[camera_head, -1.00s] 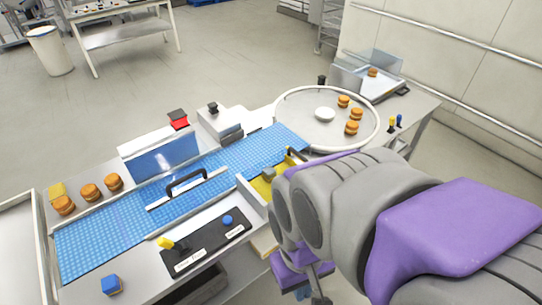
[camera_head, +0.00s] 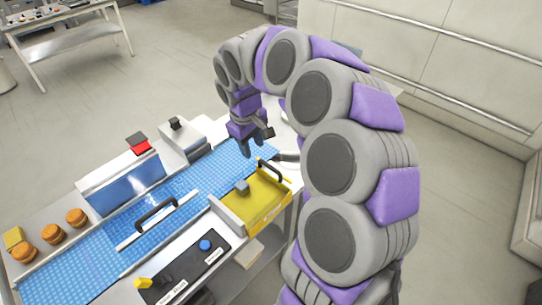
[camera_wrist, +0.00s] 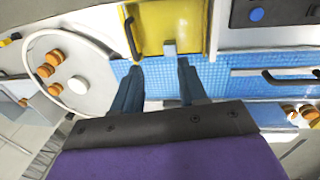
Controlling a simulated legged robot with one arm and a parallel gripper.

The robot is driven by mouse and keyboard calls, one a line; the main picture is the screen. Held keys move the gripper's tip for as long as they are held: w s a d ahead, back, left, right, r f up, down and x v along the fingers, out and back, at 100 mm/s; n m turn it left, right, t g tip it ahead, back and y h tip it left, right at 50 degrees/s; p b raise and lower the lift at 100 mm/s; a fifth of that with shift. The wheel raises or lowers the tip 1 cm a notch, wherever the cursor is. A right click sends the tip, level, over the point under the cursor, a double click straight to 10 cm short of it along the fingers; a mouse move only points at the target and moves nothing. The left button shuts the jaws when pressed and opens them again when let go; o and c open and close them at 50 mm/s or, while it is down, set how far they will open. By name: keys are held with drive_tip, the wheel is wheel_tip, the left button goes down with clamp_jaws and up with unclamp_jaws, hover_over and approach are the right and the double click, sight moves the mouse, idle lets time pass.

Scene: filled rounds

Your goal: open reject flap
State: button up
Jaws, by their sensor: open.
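A yellow panel or tray (camera_head: 256,199) with a black handle (camera_head: 270,171) and a grey block sits beside the blue belt (camera_head: 190,183); it may be the reject flap, but no readable label confirms this. In the wrist view the yellow part (camera_wrist: 173,22) is just beyond the fingertips, with its black handle (camera_wrist: 131,38) left of centre. My gripper (camera_head: 252,147) is open and empty, pointing down above the far end of the belt. In the wrist view its fingers (camera_wrist: 158,78) stand apart over the belt. I see no contact with the handle.
Another black handle (camera_head: 157,215) is on a clear panel across the belt. A control panel (camera_head: 185,268) with a blue button and yellow knob is at the front. Orange filled rounds (camera_head: 53,234) stand at left. A round table (camera_wrist: 100,45) with more rounds shows in the wrist view.

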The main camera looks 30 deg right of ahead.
hover_over(271, 166)
drive_tip(key=s+a, duration=0.1)
drive_tip(key=a, duration=0.2)
drive_tip(key=f, duration=0.2)
drive_tip(key=shift+h, duration=0.3)
drive_tip(key=d+f, duration=0.1)
drive_tip(key=f, duration=0.4)
drive_tip(key=f+b, duration=0.1)
drive_tip(key=f, duration=0.5)
drive_tip(key=w+d+f, duration=0.1)
drive_tip(key=f, duration=0.4)
drive_tip(key=shift+d+f, duration=0.3)
drive_tip(key=shift+f, duration=0.1)
drive_tip(key=shift+c, duration=0.3)
clamp_jaws()
